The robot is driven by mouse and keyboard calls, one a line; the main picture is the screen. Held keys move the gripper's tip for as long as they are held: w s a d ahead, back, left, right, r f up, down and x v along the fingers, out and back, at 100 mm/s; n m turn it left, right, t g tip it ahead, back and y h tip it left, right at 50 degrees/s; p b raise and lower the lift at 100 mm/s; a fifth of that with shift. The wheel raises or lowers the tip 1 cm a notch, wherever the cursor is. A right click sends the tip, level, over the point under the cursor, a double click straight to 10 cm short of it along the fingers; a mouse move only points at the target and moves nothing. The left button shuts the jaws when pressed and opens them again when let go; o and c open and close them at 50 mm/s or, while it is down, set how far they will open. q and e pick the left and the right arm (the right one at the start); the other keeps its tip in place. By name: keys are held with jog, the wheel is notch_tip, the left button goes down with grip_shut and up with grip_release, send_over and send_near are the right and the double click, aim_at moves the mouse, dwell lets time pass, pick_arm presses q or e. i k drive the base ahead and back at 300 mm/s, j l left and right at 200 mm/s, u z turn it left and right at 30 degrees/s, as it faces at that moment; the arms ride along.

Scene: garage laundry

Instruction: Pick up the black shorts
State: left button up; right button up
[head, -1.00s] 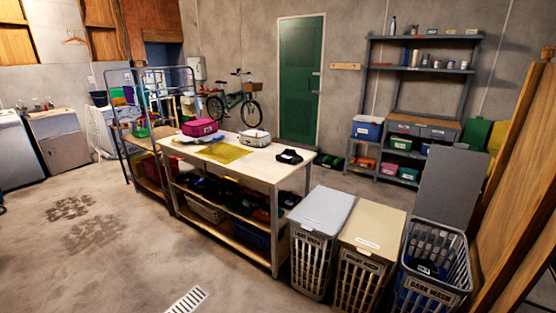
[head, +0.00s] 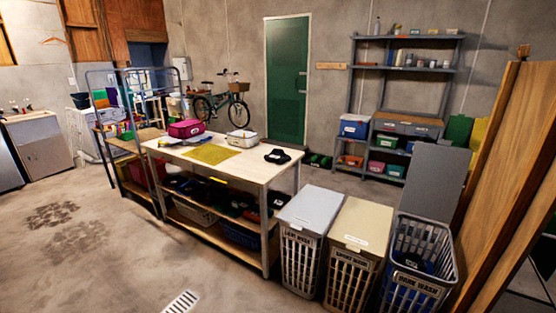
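A small folded black item (head: 277,156) with a pale label lies on the right end of the wooden workbench (head: 250,172); it may be the black shorts, but its shape is too small to be sure. Other dark folded items (head: 222,199) lie on the shelf under the benchtop, partly shaded. A dark item (head: 412,262) also lies inside the open dark wash basket (head: 428,243); I cannot tell what it is. Neither of my grippers shows in the head view.
A grey-lidded basket (head: 314,207) and a beige-lidded basket (head: 362,222) stand shut between the bench and the dark wash basket. Wooden boards (head: 503,170) lean at the right.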

aim_at(278, 155)
jog(key=i+j, duration=0.15)
jog(key=i, duration=0.3)
jog(key=i+j+z, duration=0.1)
jog(key=i, duration=0.3)
jog(key=i+j, duration=0.3)
jog(key=i, duration=0.15)
jog(key=z, duration=0.05)
